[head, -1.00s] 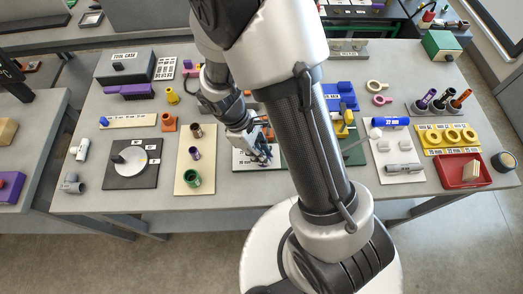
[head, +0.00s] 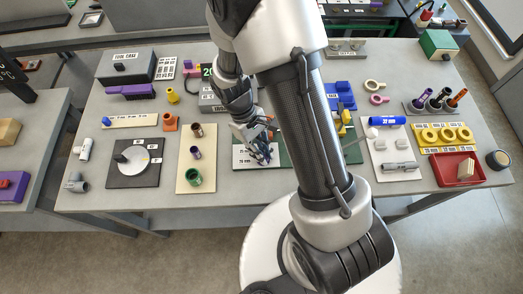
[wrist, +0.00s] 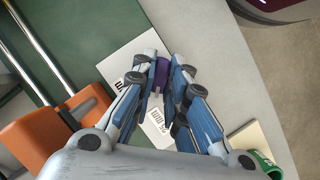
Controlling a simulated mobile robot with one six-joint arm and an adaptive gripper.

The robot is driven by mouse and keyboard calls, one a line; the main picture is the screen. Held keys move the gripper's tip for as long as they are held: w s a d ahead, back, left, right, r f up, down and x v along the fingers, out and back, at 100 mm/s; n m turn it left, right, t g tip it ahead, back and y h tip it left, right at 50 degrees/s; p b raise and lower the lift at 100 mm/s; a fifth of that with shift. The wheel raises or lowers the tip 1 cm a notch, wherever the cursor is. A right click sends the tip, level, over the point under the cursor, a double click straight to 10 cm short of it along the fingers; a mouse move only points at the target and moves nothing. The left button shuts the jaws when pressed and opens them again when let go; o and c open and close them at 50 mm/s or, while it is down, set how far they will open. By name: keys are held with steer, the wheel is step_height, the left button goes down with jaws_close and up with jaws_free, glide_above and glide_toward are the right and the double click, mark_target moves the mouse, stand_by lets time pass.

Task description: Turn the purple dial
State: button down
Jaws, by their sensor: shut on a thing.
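The purple dial (wrist: 161,76) shows in the wrist view between my fingertips, over a white card (wrist: 140,62) with black lettering. My gripper (wrist: 163,80) is shut on it, with one blue-grey finger on each side. In the head view my gripper (head: 266,152) points down at the white labelled plate (head: 242,162) near the table's front middle. The dial is hidden there behind the fingers. The dial's pointer or mark cannot be made out.
In the wrist view, orange blocks (wrist: 45,140) and metal rods (wrist: 38,60) are close on the left. My arm covers part of the table.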

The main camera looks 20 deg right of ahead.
steer(key=c, duration=1.6)
jaws_free()
steer(key=shift+r, duration=0.1)
steer(key=v, duration=1.1)
steer(key=shift+w+r, duration=0.2)
steer(key=shift+r, duration=0.15)
steer(key=shift+a, duration=0.1)
